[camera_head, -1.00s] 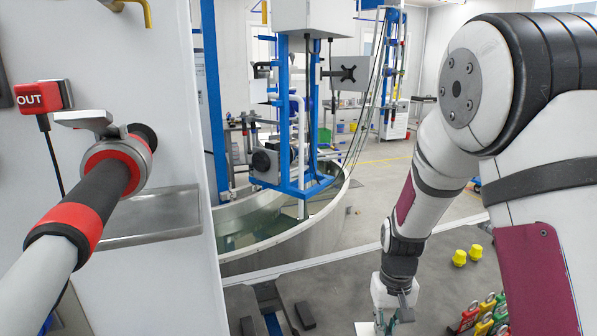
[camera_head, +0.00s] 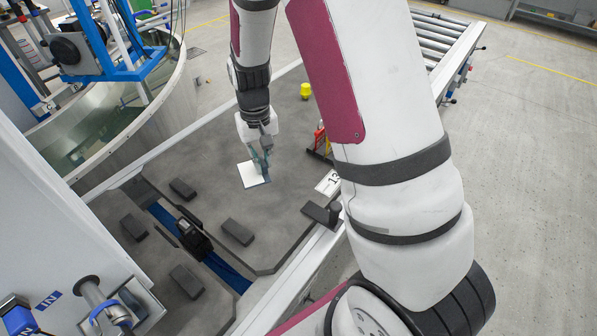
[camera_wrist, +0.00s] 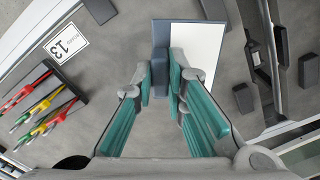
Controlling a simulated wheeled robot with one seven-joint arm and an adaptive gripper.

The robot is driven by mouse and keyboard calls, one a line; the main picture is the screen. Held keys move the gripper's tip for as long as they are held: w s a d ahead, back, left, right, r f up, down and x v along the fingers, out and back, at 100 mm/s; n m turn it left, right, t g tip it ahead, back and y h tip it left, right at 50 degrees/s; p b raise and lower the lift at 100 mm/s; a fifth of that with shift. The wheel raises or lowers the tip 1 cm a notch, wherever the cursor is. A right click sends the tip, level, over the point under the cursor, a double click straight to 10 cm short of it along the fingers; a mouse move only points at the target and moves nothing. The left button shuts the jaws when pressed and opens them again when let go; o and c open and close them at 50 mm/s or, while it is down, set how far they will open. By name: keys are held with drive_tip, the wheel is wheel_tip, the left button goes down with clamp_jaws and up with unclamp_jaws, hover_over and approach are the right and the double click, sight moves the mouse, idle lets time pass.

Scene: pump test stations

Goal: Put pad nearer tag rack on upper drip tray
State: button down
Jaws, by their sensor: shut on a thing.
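A flat white pad (camera_head: 252,174) with a blue-grey edge is at my gripper (camera_head: 264,160) over the grey bench top. In the wrist view the white pad (camera_wrist: 205,50) has a blue-grey block along one side. My gripper (camera_wrist: 160,75) has its teal fingers closed on that block. I cannot tell whether the pad touches the bench. The tag rack (camera_wrist: 42,105), with red, yellow and green tags, stands left of the gripper in the wrist view. It is partly hidden behind my arm in the head view (camera_head: 319,143). The upper drip tray is not in view now.
Several dark blocks (camera_head: 237,232) and a black fixture on a blue strip (camera_head: 193,238) lie on the bench. A yellow knob (camera_head: 305,91) stands behind. A "13" plate (camera_wrist: 67,43) is near the bench edge. A metal tank (camera_head: 120,130) is left.

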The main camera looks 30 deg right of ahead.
drive_tip(key=w+d+f+m+b, duration=0.1)
drive_tip(key=d+f+m+b, duration=0.3)
drive_tip(key=d, duration=0.5)
drive_tip(key=w+d+f+m+b, duration=0.1)
drive_tip(key=d+f+m+b, duration=0.4)
drive_tip(key=d+m+b, duration=0.2)
drive_tip(key=shift+w+d+m+b, duration=0.25)
drive_tip(key=shift+d+m+b, duration=0.15)
drive_tip(key=shift+d+b, duration=0.85)
drive_tip(key=shift+f, duration=0.2)
wheel_tip(320, 180, down, 9)
drive_tip(key=shift+f+b, duration=0.2)
drive_tip(key=shift+b, duration=0.85)
drive_tip(key=shift+f, duration=0.2)
drive_tip(key=c, duration=1.6)
unclamp_jaws()
drive_tip(key=shift+b, duration=0.3)
